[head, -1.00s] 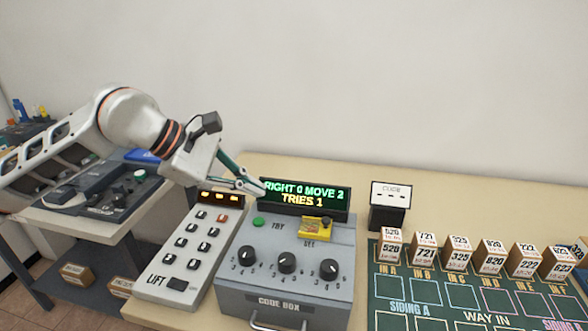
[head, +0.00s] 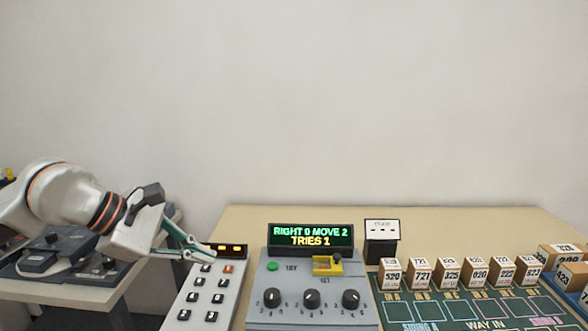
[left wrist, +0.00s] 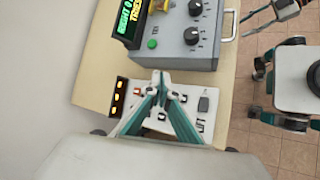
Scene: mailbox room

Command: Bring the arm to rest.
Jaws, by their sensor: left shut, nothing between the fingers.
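My left gripper (head: 196,253) is shut and empty. In the head view its fingertips are by the top of the keypad panel (head: 208,298), left of the grey code box (head: 300,285). In the left wrist view the shut fingertips (left wrist: 160,88) show over the keypad panel (left wrist: 208,92), with the code box (left wrist: 176,45) beyond them. I cannot tell whether they touch the panel. My right gripper (left wrist: 284,12) seems to show partly at the top right of the left wrist view, too cut off to read its jaws.
The display (head: 311,237) reads "RIGHT 0 MOVE 2, TRIES 1". The box has a green button (head: 272,267), a yellow-framed switch (head: 327,265) and three knobs. Several numbered blocks (head: 447,273) line the green board (head: 400,312). A side table (head: 60,287) stands left. The wall space above is clear.

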